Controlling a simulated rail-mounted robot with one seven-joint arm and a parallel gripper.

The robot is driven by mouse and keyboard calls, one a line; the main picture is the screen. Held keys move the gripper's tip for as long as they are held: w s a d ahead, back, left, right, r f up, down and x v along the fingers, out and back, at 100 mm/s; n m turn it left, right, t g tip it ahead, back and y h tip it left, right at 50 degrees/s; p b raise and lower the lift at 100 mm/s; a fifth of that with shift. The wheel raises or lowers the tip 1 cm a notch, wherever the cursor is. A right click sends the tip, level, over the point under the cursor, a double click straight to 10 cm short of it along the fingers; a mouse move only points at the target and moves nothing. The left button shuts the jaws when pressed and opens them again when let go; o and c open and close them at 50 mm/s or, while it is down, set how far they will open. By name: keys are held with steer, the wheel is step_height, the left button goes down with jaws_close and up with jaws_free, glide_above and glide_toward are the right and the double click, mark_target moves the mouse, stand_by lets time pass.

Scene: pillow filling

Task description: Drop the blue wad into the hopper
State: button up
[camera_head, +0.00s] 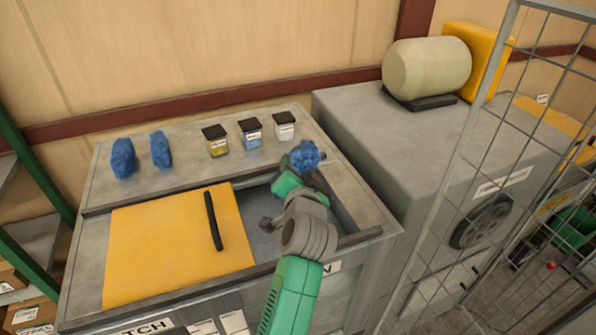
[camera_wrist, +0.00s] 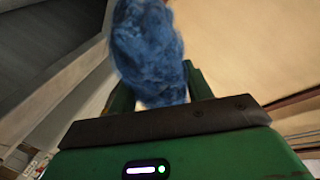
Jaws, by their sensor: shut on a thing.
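My gripper (camera_head: 299,165) is shut on a blue wad (camera_head: 306,153), a crumpled fibrous lump. The wad also fills the upper middle of the wrist view (camera_wrist: 147,45), where my gripper's green and dark parts show below it. The wad is held up in the air at the right part of the grey bench. The opening that I take for the hopper (camera_head: 342,205) is a grey recess in the bench top, right of a yellow lid (camera_head: 165,245) with a black handle. My arm hides part of the recess. I cannot tell whether the wad is directly over it.
Two more blue wads (camera_head: 123,158) (camera_head: 161,149) lie at the bench's back left. A grey machine (camera_head: 400,135) with a cream roll stands right. A wire mesh cage (camera_head: 475,150) stands at the front right.

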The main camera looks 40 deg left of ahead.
steer(key=shift+s+d, duration=0.1)
steer(key=shift+d, duration=0.1)
steer(key=o, duration=1.1)
steer(key=shift+d, duration=0.15)
steer(key=shift+s, duration=0.1)
steer(key=shift+f, duration=0.1)
steer(key=b+v, duration=0.1)
steer(key=v, duration=0.7)
steer(key=o, duration=0.5)
